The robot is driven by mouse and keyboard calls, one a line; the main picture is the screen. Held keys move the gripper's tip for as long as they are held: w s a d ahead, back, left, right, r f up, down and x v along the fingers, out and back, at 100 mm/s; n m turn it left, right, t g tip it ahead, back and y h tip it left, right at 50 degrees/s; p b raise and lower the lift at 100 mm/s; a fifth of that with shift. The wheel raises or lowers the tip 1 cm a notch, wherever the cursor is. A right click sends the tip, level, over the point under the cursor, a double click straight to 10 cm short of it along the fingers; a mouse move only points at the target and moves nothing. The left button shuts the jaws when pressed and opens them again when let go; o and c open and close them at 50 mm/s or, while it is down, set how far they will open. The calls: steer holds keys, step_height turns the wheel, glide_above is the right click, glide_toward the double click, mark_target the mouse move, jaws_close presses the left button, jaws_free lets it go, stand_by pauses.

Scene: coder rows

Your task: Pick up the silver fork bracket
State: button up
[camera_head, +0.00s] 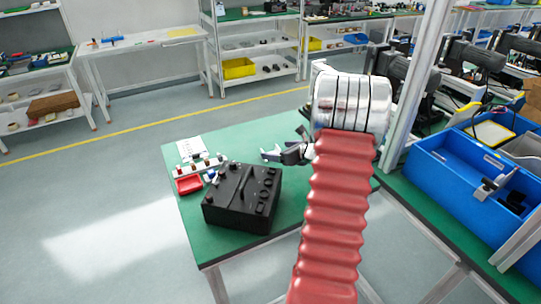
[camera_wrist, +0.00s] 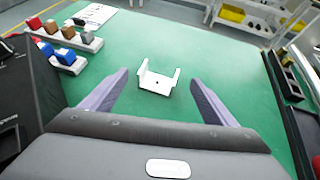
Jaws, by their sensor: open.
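The silver fork bracket (camera_wrist: 155,83) lies flat on the green tabletop in the middle of the wrist view. In the wrist view my gripper (camera_wrist: 158,78) is open and empty, one finger on each side of the bracket in the picture, with gaps to both. How high the fingertips are above the table is hard to tell.
A black case (camera_head: 242,197) stands close to my gripper on the table. A rack of small coloured blocks (camera_wrist: 65,37), a red tray (camera_head: 189,184) and a white sheet (camera_wrist: 95,14) lie nearby. A dark slotted part (camera_wrist: 287,75) is at right in the wrist view. Green tabletop surrounds the bracket.

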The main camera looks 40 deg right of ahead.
steer(key=shift+x, duration=1.95)
steer(key=shift+c, duration=0.3)
steer(key=c, duration=1.1)
steer(key=shift+r, duration=0.2)
step_height(320, 180, up, 10)
steer(key=shift+f, duration=0.15)
